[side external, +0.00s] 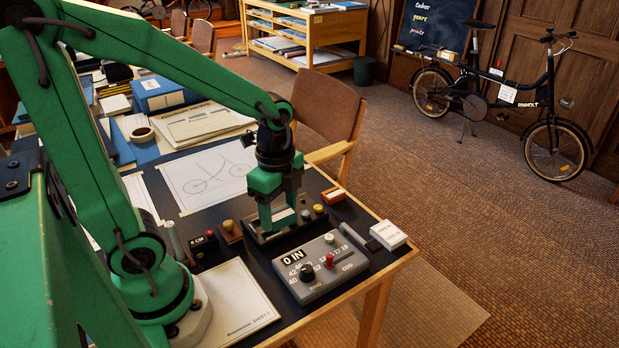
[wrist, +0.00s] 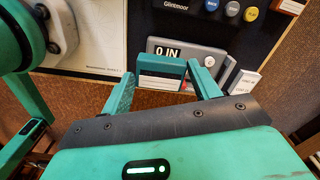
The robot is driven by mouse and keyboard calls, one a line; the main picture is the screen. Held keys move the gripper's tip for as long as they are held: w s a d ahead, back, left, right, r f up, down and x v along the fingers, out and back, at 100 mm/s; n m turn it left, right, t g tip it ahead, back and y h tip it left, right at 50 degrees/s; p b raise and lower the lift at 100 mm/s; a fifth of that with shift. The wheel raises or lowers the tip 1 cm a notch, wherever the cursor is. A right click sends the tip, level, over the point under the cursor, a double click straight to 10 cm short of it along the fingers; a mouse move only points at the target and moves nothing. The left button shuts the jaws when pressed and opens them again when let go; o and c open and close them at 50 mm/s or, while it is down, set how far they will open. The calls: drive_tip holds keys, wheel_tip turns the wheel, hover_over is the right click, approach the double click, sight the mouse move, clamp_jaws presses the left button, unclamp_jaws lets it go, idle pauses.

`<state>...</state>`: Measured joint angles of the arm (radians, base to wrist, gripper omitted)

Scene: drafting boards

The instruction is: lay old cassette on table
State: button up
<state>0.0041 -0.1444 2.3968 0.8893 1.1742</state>
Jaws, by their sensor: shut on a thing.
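My gripper (side external: 279,208) is over the near end of the dark table (side external: 232,245), its fingers pointing down. In the wrist view my gripper (wrist: 161,75) is shut on the old cassette (wrist: 161,67), a small teal case with a white and red label between the fingers. In the side view only a pale strip of the cassette (side external: 284,214) shows between the fingertips, low over a dark holder (side external: 262,238). I cannot tell whether the cassette touches the holder.
A grey control box (side external: 321,268) reading "0 IN" stands just in front of my gripper. A white box (side external: 388,235) sits by the right edge. Several coloured knobs stand around. A bicycle drawing (side external: 205,176) lies behind, and a white sheet (side external: 237,302) lies to the left.

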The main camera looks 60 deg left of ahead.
drive_tip(key=shift+w, duration=0.15)
idle(0.5)
drive_tip(key=shift+w, duration=0.6)
drive_tip(key=shift+w+a+f, duration=0.55)
drive_tip(key=shift+w+f, duration=0.65)
drive_tip(key=shift+w, duration=2.45)
drive_tip(key=shift+w+a+f, duration=0.55)
drive_tip(key=shift+w+f, duration=0.6)
drive_tip(key=shift+w, duration=2.45)
drive_tip(key=shift+w+a+f, duration=0.55)
drive_tip(key=shift+w+f, duration=0.65)
drive_tip(key=shift+w, duration=2.45)
drive_tip(key=shift+f, duration=0.1)
drive_tip(key=shift+f, duration=2)
drive_tip(key=c, duration=0.3)
